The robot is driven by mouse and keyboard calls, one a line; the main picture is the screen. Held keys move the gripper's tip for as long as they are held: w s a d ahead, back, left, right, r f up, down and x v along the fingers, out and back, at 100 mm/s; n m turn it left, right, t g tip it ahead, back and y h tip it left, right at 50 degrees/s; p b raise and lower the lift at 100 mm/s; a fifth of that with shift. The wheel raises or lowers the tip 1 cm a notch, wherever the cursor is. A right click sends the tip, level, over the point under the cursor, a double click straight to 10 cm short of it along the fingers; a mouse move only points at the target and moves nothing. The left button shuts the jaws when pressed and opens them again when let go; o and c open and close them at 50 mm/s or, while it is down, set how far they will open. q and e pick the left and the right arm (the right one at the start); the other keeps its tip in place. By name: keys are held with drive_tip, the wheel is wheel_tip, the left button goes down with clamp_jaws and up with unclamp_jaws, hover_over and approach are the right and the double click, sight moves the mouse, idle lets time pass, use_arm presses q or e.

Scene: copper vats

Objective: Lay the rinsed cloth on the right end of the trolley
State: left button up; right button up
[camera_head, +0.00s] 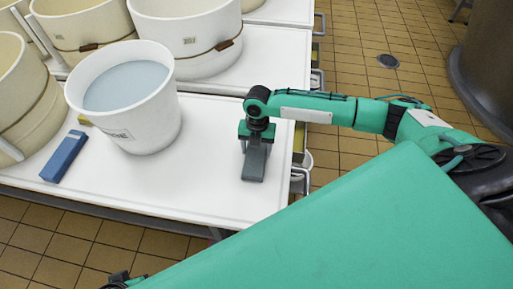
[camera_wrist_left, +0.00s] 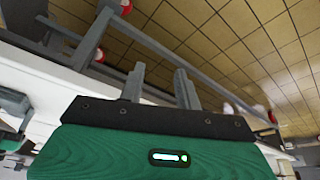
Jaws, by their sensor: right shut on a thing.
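The cloth (camera_head: 254,166) is a narrow grey strip hanging below my right gripper (camera_head: 256,142), which is shut on it. It is over the right end of the white trolley (camera_head: 215,205); I cannot tell whether its lower end touches the top. A white bucket (camera_head: 150,118) of pale blue liquid stands left of the cloth. My left gripper (camera_wrist_left: 160,85) is open in the left wrist view, its two grey fingers apart with nothing between them.
A blue block (camera_head: 64,156) lies left of the bucket. Several cream vats (camera_head: 195,40) stand behind and to the left. The trolley top between bucket and cloth is clear. Tiled floor (camera_head: 345,60) lies to the right, with a metal rail (camera_wrist_left: 150,40) in the wrist view.

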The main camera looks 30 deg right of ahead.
drive_tip(key=o, duration=1)
use_arm(q)
drive_tip(key=shift+s+f, duration=0.1)
drive_tip(key=shift+f, duration=0.1)
use_arm(e)
drive_tip(key=shift+o, duration=0.6)
drive_tip(key=shift+r, duration=0.4)
use_arm(q)
drive_tip(key=f+p, duration=0.1)
drive_tip(key=w+f, duration=0.1)
drive_tip(key=f, duration=0.1)
drive_tip(key=shift+w+d+f+g+p, duration=0.1)
drive_tip(key=shift+f+g+p, duration=0.1)
drive_tip(key=shift+g+p, duration=0.15)
use_arm(e)
wheel_tip(320, 180, up, 11)
drive_tip(key=w+d, duration=0.1)
drive_tip(key=shift+w+r, duration=0.15)
drive_tip(key=shift+w, duration=0.05)
